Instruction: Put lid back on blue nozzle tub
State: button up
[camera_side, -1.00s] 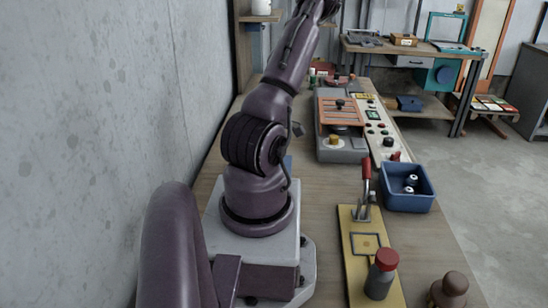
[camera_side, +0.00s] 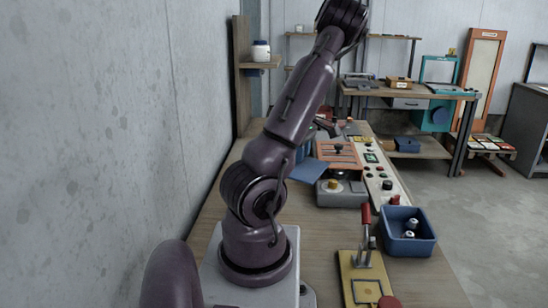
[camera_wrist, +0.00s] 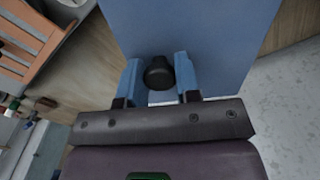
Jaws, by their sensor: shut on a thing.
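The blue nozzle tub (camera_side: 405,247) stands open on the right side of the bench in the side view, with small white-and-dark nozzles (camera_side: 410,228) inside. The flat blue lid (camera_wrist: 205,40) fills the upper middle of the wrist view. My gripper (camera_wrist: 160,72) is shut on the lid's black knob (camera_wrist: 159,76), one finger on each side. In the side view the lid (camera_side: 308,172) shows tilted, right of my arm and left of the grey box, well away from the tub. My gripper is largely hidden behind my arm there.
A grey box (camera_side: 342,198) with a yellow knob and a control panel (camera_side: 385,185) with buttons lie behind the tub. A red-handled clamp (camera_side: 365,235) on a yellow plate (camera_side: 360,285) stands in front of it. A wall shelf holds a white jar (camera_side: 261,50).

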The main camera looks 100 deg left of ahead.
jog(key=w+m, duration=0.5)
jog(key=w, duration=0.8)
jog(key=m, duration=0.9)
send_over(422, 212)
jog(key=s+d, duration=0.3)
jog(key=d, duration=0.2)
notch_tip(422, 212, down, 4)
jog(key=f, duration=0.1)
jog(key=shift+w+f, duration=0.2)
jog(key=shift+f, duration=3.3)
jog(key=o, duration=1)
